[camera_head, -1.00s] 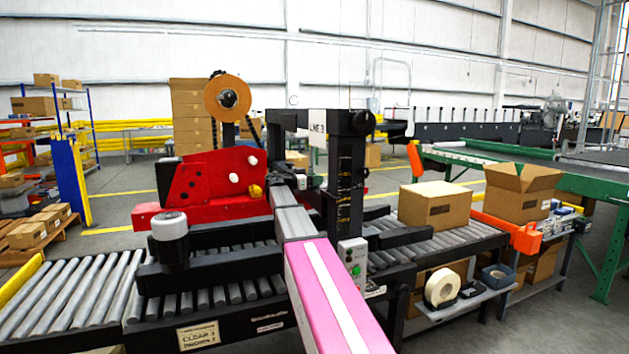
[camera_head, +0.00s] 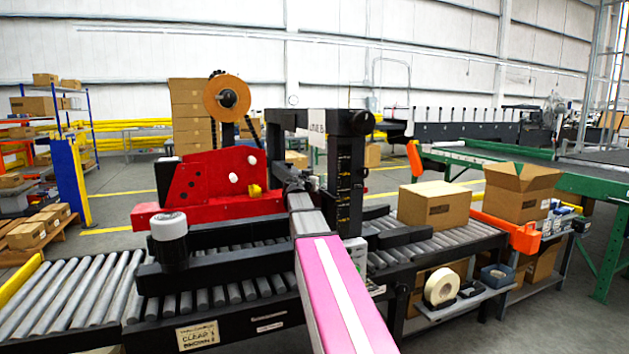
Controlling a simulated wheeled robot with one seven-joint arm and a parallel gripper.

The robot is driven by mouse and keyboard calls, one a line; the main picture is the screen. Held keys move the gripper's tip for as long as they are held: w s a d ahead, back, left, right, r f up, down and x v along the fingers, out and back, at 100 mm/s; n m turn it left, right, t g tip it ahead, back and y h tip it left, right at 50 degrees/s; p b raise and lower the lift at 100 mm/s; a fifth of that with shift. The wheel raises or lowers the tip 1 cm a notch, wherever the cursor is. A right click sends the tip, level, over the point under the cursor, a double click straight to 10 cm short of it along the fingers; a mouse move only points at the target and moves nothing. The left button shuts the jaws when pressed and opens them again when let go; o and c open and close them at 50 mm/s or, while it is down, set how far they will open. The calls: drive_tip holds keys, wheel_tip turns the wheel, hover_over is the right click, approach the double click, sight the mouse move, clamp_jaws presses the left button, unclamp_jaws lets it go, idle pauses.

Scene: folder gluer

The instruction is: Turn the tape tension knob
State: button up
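No label shows which is the tape tension knob. My pink and grey arm reaches in from the bottom. My gripper (camera_head: 284,172) is a small dark shape at its far end, just right of the tape head and yellow knob. Its fingers are too small and dark to read, and contact cannot be told.
A black post (camera_head: 347,185) with a round black knob (camera_head: 362,122) stands close right of my arm. A white-topped cylinder (camera_head: 169,226) stands on the black rail at left. A closed carton (camera_head: 434,205) sits on the right rollers. My arm partly hides a control box (camera_head: 356,251).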

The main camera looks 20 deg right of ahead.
drive_tip(key=shift+s+n+t+y, duration=0.15)
drive_tip(key=shift+n+t+y, duration=0.95)
drive_tip(key=shift+y, duration=0.5)
drive_tip(key=o, duration=0.9)
drive_tip(key=shift+c, duration=0.2)
drive_tip(key=shift+s, duration=0.1)
drive_tip(key=v, duration=1)
drive_tip(key=shift+s+a+f, duration=0.15)
drive_tip(key=shift+s+a, duration=0.05)
drive_tip(key=shift+s, duration=0.05)
